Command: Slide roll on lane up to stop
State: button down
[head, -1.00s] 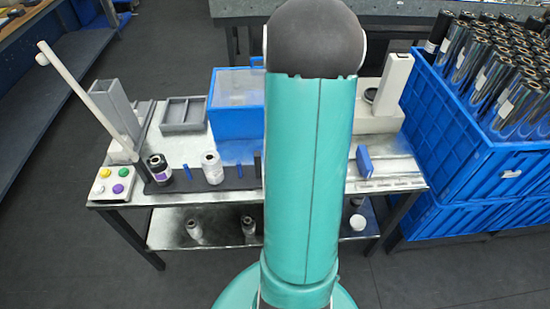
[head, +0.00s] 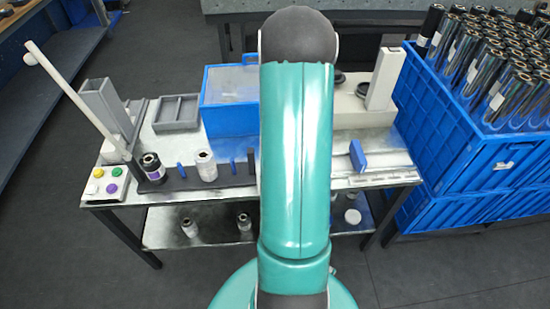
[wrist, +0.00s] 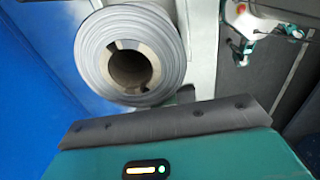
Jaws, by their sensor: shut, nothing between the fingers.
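On the table, a long dark lane (head: 220,180) carries a dark roll with a purple-white label (head: 151,168) at its left end. A white roll (head: 205,166) stands upright further right on it. A dark upright plate (head: 251,161), possibly the stop, rises from the lane beside my arm. My arm hides the lane beyond it and my gripper in the head view. In the wrist view, a pale wound roll (wrist: 130,55) shows its hollow core end, just beyond the dark edge of my gripper (wrist: 170,122). I cannot tell which roll this is. My gripper is shut and empty; its fingertips are not clearly visible.
A blue bin (head: 229,112) and a grey tray (head: 177,113) sit behind the lane. A blue block (head: 357,156) and white device (head: 384,80) are at right. Blue crates (head: 455,130) hold several rolls.

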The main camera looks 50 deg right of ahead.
jog(key=s+d, duration=0.3)
jog(key=s, duration=0.1)
jog(key=s+d, duration=0.8)
jog(key=s, duration=0.1)
jog(key=shift+d, duration=0.2)
jog(key=shift+w+r, duration=0.1)
